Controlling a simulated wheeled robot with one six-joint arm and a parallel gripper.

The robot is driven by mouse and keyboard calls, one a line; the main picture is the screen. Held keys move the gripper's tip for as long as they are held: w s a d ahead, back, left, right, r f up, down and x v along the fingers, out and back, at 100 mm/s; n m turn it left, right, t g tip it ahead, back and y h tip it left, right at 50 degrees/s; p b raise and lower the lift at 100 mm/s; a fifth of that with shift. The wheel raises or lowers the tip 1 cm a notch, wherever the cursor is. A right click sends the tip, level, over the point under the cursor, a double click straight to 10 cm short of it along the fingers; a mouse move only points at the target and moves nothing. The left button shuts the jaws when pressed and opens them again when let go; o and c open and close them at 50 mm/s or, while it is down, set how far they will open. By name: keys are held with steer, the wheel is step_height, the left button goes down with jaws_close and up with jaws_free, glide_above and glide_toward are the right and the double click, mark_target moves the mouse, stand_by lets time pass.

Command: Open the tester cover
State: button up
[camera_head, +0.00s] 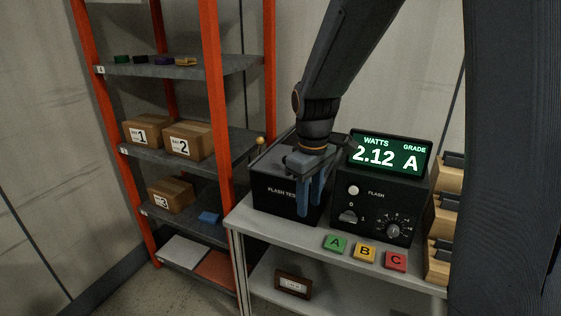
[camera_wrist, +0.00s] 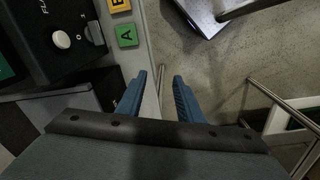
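My gripper (camera_head: 309,205) hangs in front of the box's right front side, blue fingers down. In the wrist view my gripper (camera_wrist: 160,79) has its two fingers apart with nothing between them, over the bench edge and floor. Whether it touches the box I cannot tell.
A black meter unit (camera_head: 375,205) with a lit display, reading 2.12 watts and grade A, stands right of the box. Green A, yellow B and red C blocks (camera_head: 335,244) lie before it. An orange-post shelf (camera_head: 212,75) with cartons stands left. Wooden bins (camera_head: 440,225) are at right.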

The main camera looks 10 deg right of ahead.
steer(key=w+r+n, duration=0.2)
steer(key=w+n, duration=0.4)
steer(key=w, duration=0.1)
steer(key=w+a+r+n+g+h+b, duration=0.1)
steer(key=w+r+n, duration=0.1)
steer(key=w+n, duration=0.4)
steer(key=w+r+n+g, duration=0.1)
steer(key=w+r+n, duration=0.1)
steer(key=w+n, duration=0.5)
steer(key=shift+w+a+r+b, duration=0.1)
steer(key=shift+w+r+b, duration=0.1)
steer(key=shift+w, duration=0.6)
steer(key=shift+w+a+r+b, duration=0.1)
steer(key=shift+w+r+b, duration=0.1)
steer(key=shift+w, duration=0.55)
steer(key=shift+f, duration=0.1)
steer(key=f, duration=0.2)
steer(key=f+p, duration=0.1)
steer(key=f, duration=0.2)
steer(key=s+d+f+p, duration=0.1)
steer(key=f, duration=0.1)
steer(key=shift+f, duration=0.15)
steer(key=shift+c, duration=0.4)
jaws_close()
